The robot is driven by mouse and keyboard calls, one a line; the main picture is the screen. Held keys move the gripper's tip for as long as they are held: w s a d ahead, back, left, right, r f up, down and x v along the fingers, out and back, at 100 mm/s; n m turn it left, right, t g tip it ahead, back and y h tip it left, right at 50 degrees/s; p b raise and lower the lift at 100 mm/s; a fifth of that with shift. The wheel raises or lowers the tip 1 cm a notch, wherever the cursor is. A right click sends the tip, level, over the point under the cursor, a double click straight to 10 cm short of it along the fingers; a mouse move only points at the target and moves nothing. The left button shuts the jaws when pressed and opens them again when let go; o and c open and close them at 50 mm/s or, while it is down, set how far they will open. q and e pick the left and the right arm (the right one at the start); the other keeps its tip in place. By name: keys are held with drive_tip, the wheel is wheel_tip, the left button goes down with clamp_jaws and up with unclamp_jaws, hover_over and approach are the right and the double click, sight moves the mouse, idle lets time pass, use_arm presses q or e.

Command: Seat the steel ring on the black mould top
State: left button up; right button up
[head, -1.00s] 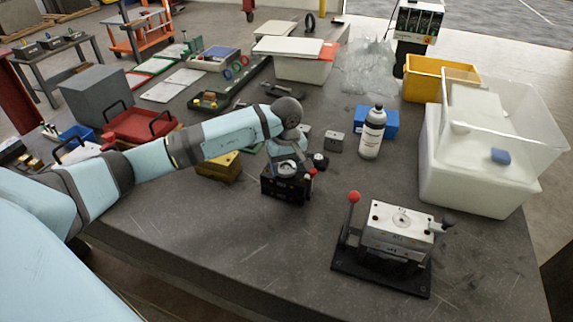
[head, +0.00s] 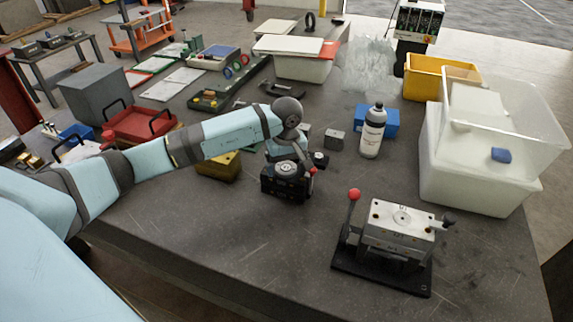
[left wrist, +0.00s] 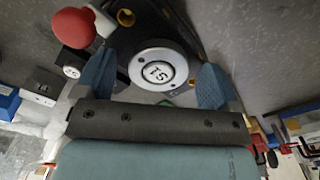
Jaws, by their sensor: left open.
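The black mould (head: 287,186) stands upright near the middle of the table, with a red-tipped lever at its right. In the left wrist view the steel ring (left wrist: 135,66) lies on the black mould top, around a pale round centre with a mark on it. It looks flat, but I cannot tell whether it is fully down. My left gripper (head: 287,154) is just above and behind the mould in the head view. Its blue fingers (left wrist: 156,82) are open, one on each side of the ring, with visible gaps. My right gripper is not in view.
A light-topped mould (head: 400,216) on a black plate stands at the front right. A white bottle (head: 372,134), a blue box (head: 388,120) and a white bin (head: 470,178) are behind it. A yellow block (head: 218,166) is left of the black mould.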

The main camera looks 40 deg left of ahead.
use_arm(q)
wheel_tip(320, 180, up, 14)
drive_tip(key=b, duration=0.2)
drive_tip(key=shift+f, duration=0.1)
